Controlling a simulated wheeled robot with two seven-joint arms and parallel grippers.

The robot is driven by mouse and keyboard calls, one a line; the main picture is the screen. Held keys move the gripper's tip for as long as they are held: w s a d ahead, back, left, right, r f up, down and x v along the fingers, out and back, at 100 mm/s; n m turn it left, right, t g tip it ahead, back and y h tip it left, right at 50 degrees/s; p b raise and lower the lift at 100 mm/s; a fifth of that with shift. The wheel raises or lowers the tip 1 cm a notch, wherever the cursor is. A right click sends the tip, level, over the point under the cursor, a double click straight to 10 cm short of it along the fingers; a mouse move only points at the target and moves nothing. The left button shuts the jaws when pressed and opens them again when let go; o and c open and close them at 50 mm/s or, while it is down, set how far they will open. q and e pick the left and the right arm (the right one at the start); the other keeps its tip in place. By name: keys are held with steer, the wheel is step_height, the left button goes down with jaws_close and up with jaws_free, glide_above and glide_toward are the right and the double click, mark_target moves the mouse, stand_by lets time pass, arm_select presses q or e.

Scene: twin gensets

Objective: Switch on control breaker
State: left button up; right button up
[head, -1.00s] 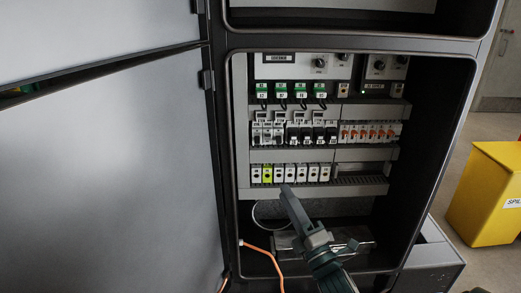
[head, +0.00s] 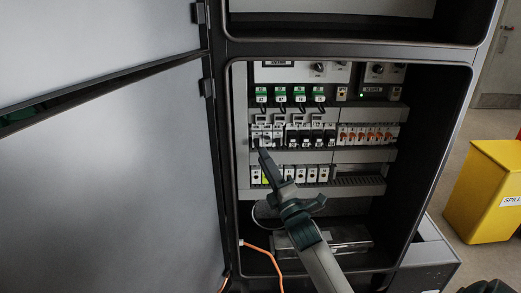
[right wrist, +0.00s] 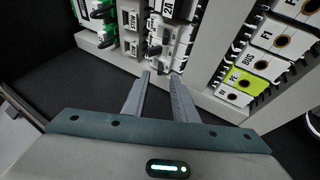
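A row of breakers (head: 303,138) sits on the middle rail inside the open cabinet. The left ones are pale with grey parts, then come black-fronted ones, then a group with orange levers (head: 367,134). I cannot read which one is the control breaker. My right gripper (head: 264,156) reaches up from below, its tips just in front of the lower left end of that row and partly hiding it. In the right wrist view, its two fingers (right wrist: 159,76) are apart with nothing between them, pointing at a white breaker (right wrist: 173,42) near a "2A" label. My left gripper is not in view.
Terminal blocks (head: 312,174), one yellow-green (right wrist: 239,79), sit on the rail below. Green relays (head: 299,96) and knobs are above. The open cabinet door (head: 100,180) fills the left. An orange cable (head: 262,250) hangs at the bottom. A yellow bin (head: 485,190) stands outside right.

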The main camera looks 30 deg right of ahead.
mark_target(257, 146)
steer(key=shift+x, duration=1.85)
jaws_close()
